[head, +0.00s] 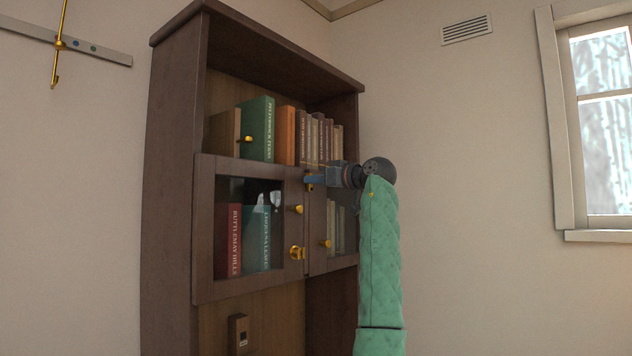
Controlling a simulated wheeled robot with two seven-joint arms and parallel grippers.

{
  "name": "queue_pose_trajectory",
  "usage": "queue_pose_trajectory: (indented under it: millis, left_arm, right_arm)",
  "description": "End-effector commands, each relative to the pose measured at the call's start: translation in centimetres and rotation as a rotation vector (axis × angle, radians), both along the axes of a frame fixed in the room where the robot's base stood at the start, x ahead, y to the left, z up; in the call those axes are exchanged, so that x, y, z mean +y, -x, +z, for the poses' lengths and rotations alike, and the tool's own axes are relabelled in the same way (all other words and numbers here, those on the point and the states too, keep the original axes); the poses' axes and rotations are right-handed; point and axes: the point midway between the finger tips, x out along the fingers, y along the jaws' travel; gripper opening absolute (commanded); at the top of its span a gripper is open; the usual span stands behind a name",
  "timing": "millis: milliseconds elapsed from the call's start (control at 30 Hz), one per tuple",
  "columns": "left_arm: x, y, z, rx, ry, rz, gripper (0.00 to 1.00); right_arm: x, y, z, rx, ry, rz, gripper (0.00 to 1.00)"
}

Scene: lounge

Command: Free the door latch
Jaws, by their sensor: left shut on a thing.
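The dark wooden bookcase (175,190) has two small doors in its middle. The left door (245,289) has a glass pane and a brass knob (298,209). The right door (318,240) has a brass knob (327,243). A brass fitting (297,253) sits low at the edge of the left door. My left gripper (309,179) is at the top of the seam between the doors, shut on a small brass latch (309,187), mostly hidden by its fingers. My right gripper is not in view.
Several books (302,137) stand on the open shelf above, and more (234,240) behind the glass. A brass knob (247,139) shows by the upper books. A wall rail (95,51) with a brass hook is at left, a window (605,120) at right.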

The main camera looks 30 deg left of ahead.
Motion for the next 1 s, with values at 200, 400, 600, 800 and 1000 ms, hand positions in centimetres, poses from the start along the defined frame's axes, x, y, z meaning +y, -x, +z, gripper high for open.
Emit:
queue_pose_trajectory:
  millis: [200, 400, 600, 800, 1000]
  left_arm:
    - [0.0, -0.1, -0.2, 0.002, 0.002, 0.000, 0.34]
    - [0.0, 0.0, -0.1, 0.001, 0.001, 0.000, 0.35]
    - [-0.7, 0.0, -0.2, 0.001, 0.000, -0.001, 0.35]
    - [-3.6, 0.2, -0.3, 0.001, 0.001, -0.002, 0.35]
    - [-6.4, 0.4, -0.3, 0.001, 0.001, -0.001, 0.35]
  right_arm:
    - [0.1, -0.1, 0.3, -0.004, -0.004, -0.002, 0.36]
    - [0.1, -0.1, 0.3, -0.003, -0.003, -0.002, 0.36]
    - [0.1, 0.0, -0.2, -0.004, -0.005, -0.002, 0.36]
    - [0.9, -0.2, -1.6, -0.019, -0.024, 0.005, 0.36]
    - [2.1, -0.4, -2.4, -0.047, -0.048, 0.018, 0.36]
